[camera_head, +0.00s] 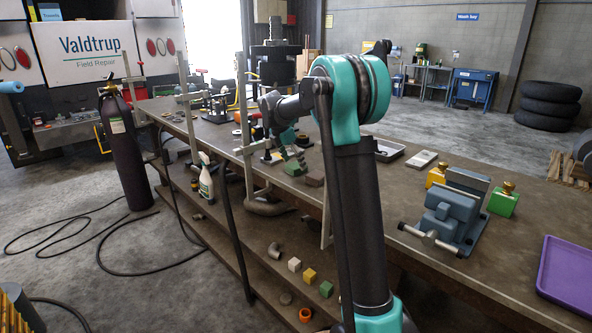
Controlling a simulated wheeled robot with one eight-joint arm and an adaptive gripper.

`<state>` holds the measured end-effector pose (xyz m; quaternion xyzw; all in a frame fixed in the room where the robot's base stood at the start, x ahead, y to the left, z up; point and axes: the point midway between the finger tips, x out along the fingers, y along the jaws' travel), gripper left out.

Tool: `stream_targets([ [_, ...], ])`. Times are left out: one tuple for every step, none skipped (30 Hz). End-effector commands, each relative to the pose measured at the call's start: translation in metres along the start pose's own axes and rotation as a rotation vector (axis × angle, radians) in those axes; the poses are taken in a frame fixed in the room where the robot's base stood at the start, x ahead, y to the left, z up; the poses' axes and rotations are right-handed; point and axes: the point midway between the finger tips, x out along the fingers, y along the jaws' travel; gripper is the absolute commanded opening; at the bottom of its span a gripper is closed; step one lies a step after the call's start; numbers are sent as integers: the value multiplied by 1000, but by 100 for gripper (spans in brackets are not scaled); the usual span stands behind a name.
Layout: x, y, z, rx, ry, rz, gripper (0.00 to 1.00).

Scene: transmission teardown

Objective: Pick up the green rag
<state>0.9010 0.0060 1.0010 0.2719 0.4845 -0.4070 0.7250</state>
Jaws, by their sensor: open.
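My gripper (300,162) hangs down from the wrist just above and to the left of this patch. Its dark fingers are small in this view and look open and empty. I cannot tell whether a fingertip touches the cloth. My own arm covers part of the bench to the right.
A transmission part (275,65) stands behind my wrist. Small parts and a spray bottle (206,180) sit on the lower shelf.

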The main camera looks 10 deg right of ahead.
Motion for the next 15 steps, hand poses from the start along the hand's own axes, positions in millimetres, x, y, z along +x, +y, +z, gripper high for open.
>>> stream_targets([
  [7,0,0,1,0,0,76],
  [10,0,0,1,0,0,76],
  [14,0,0,2,0,0,76],
  [16,0,0,2,0,0,76],
  [17,0,0,2,0,0,76],
  [18,0,0,1,0,0,76],
  [18,0,0,1,0,0,76],
  [19,0,0,1,0,0,76],
  [18,0,0,1,0,0,76],
  [18,0,0,1,0,0,76],
  [18,0,0,1,0,0,76],
  [18,0,0,1,0,0,76],
  [18,0,0,1,0,0,73],
  [18,0,0,1,0,0,70],
  [18,0,0,1,0,0,65],
])
